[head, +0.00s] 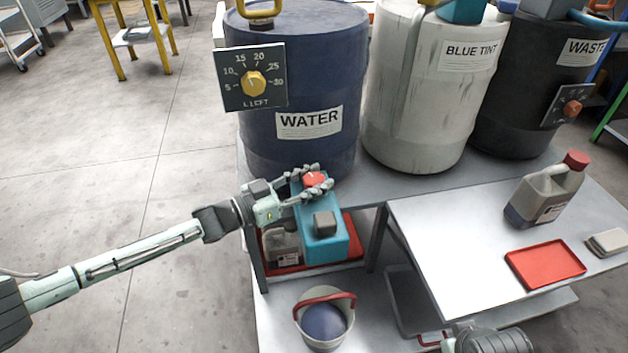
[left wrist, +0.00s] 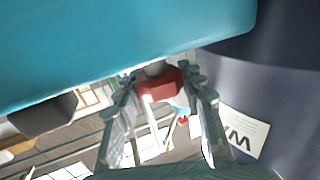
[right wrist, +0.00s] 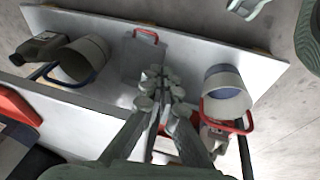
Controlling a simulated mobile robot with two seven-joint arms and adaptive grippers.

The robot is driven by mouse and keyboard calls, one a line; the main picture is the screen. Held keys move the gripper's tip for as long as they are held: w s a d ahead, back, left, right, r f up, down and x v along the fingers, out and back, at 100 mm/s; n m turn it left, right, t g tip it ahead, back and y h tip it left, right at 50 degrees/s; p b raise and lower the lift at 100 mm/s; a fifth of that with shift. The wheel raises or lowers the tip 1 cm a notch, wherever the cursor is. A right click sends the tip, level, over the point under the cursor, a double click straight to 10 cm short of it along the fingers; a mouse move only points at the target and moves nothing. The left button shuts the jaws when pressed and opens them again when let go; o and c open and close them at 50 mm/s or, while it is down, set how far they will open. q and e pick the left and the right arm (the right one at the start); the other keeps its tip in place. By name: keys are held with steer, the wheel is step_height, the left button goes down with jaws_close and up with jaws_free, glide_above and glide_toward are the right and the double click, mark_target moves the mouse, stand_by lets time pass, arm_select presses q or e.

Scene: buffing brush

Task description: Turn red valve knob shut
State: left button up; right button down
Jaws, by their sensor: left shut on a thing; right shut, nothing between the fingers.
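The red valve knob (head: 315,180) sits at the far end of a teal container (head: 322,245), beside the blue WATER barrel (head: 340,60). My left gripper (head: 318,183) reaches in from the left and is shut on the knob, with fingers on both sides of it. In the left wrist view the knob (left wrist: 158,85) sits between the fingertips on a short pale stem under the teal body (left wrist: 120,40). My right gripper (right wrist: 158,88) is shut and empty above the lower shelf. The knob's exact turn angle cannot be told.
A bucket with a red handle (head: 323,322) stands on the lower shelf. A grey jug (head: 280,243) is beside the teal container on a red tray (head: 352,250). The side table (head: 460,250) holds another jug (head: 540,190) and a red tray (head: 545,265). Open floor lies left.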

arm_select(q)
steer(key=m+g+b, duration=0.1)
steer(key=g+h+b, duration=0.1)
steer(key=shift+w+f+m+g, duration=0.15)
steer(key=shift+m+g, duration=0.15)
steer(key=shift+m, duration=0.1)
steer(key=shift+m+g+h+b, duration=0.3)
steer(key=shift+m+g+b, duration=0.2)
steer(key=shift+g, duration=0.1)
steer(key=shift+m+g+b, duration=0.5)
steer(key=shift+g+b, duration=0.05)
steer(key=shift+g, duration=0.35)
steer(key=shift+r+h, duration=0.25)
steer(key=shift+h, duration=0.05)
steer(key=o, duration=1.2)
steer(key=shift+c, duration=0.2)
arm_select(e)
steer(key=w+a+r+t+y, duration=0.1)
steer(key=w+a+r+t, duration=0.4)
steer(key=r, duration=0.4)
steer(key=shift+w+a+r+n+y, duration=0.15)
steer(key=shift+w+a+n+y, duration=0.25)
steer(key=shift+w+a, duration=0.3)
arm_select(q)
steer(key=shift+a+f, duration=0.1)
steer(key=shift+a, duration=0.05)
arm_select(e)
steer(key=shift+w+d, duration=0.1)
